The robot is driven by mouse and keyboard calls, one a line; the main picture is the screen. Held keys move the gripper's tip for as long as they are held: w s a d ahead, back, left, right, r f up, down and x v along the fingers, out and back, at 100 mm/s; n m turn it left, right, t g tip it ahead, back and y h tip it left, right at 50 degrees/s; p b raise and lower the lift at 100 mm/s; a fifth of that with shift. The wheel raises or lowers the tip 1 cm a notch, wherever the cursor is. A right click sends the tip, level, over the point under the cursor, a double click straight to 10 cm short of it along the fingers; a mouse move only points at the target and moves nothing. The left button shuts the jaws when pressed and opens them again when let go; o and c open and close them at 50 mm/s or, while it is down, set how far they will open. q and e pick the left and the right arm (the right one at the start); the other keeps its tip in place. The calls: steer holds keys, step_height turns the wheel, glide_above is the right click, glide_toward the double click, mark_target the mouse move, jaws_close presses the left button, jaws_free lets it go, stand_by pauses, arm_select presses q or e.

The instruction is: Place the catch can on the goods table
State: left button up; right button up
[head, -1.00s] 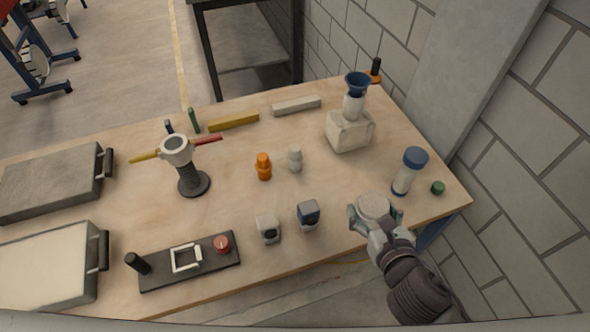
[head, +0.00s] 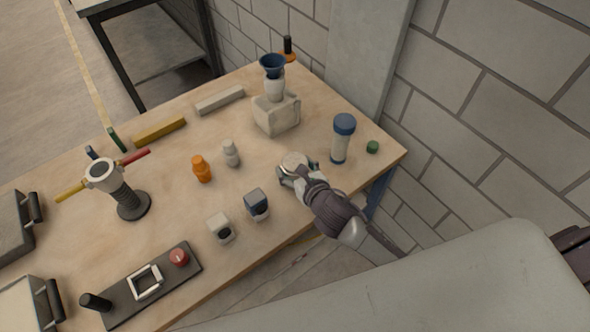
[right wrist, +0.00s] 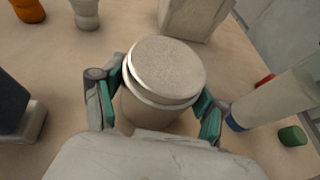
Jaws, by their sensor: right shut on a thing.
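The catch can (head: 293,161) is a short, pale, round can with a flat grey top. My right gripper (head: 299,170) is shut on it, with a finger on each side, as the right wrist view also shows for the can (right wrist: 165,70). The can is upright over the front right part of the wooden table (head: 300,212). Whether its base touches the tabletop is hidden. My left gripper is out of view.
A blue-lidded jar (head: 342,140) and green cap (head: 372,147) stand right of the can. A blue-faced block (head: 257,204) stands left, a pale block with a blue funnel (head: 276,112) behind. A grey bottle (head: 231,154) and orange bottle (head: 202,169) stand farther left.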

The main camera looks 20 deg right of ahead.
steer(key=shift+f, duration=0.65)
steer(key=o, duration=1.4)
steer(key=shift+f, duration=0.1)
steer(key=shift+s+r, duration=0.2)
steer(key=shift+s, duration=0.15)
steer(key=v, duration=1.1)
steer(key=shift+s+b, duration=0.15)
steer(key=shift+b, duration=0.15)
